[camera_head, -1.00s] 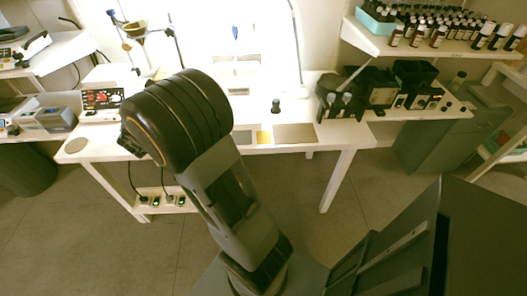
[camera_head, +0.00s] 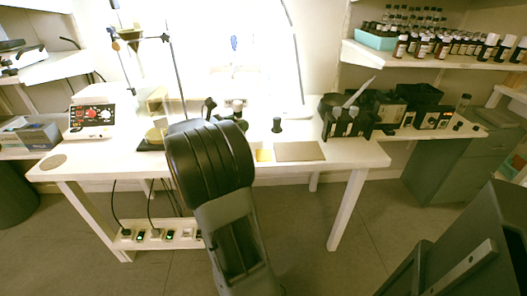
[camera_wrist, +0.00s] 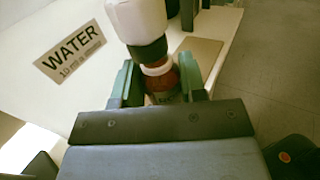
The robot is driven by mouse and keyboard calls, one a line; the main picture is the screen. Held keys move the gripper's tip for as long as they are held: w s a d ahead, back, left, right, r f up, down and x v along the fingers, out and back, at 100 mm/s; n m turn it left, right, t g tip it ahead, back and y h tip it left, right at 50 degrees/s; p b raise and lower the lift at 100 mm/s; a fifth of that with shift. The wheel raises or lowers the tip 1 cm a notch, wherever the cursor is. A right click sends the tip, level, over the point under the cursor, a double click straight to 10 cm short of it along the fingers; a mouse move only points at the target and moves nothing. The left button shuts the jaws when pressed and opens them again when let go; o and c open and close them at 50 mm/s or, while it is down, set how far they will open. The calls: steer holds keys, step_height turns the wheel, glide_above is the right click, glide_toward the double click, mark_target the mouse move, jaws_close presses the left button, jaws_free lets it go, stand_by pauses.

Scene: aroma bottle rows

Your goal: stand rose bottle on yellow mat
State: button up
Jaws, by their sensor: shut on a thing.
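In the wrist view my gripper (camera_wrist: 158,84) is shut on a small reddish-brown bottle (camera_wrist: 163,86) with a pale collar. Its label is mostly hidden between the fingers, so I cannot read a name. My arm hides most of the gripper and the bottle there.
A black rack (camera_head: 345,116) stands further right. A red-dialled device (camera_head: 92,114) is at the left. A WATER label (camera_wrist: 70,52) shows in the wrist view. Bottles fill the upper shelf (camera_head: 430,58).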

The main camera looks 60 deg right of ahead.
steer(key=s+d+f+b, duration=0.1)
steer(key=d+f, duration=0.1)
steer(key=s+d+f, duration=0.1)
steer(key=d+f, duration=0.1)
steer(key=s+d+f+b, duration=0.1)
steer(key=d+f, duration=0.1)
steer(key=shift+s+d+b, duration=0.15)
steer(key=shift+s+b, duration=0.15)
steer(key=shift+s, duration=0.05)
steer(key=shift+s+d+f, duration=0.25)
steer(key=shift+d+f, duration=0.25)
steer(key=shift+f, duration=0.15)
steer(key=shift+s+d+f+b, duration=0.15)
steer(key=shift+f+b, duration=0.65)
steer(key=shift+f, duration=0.9)
steer(key=shift+f, duration=0.15)
steer(key=o, duration=0.9)
steer(key=shift+o, duration=0.2)
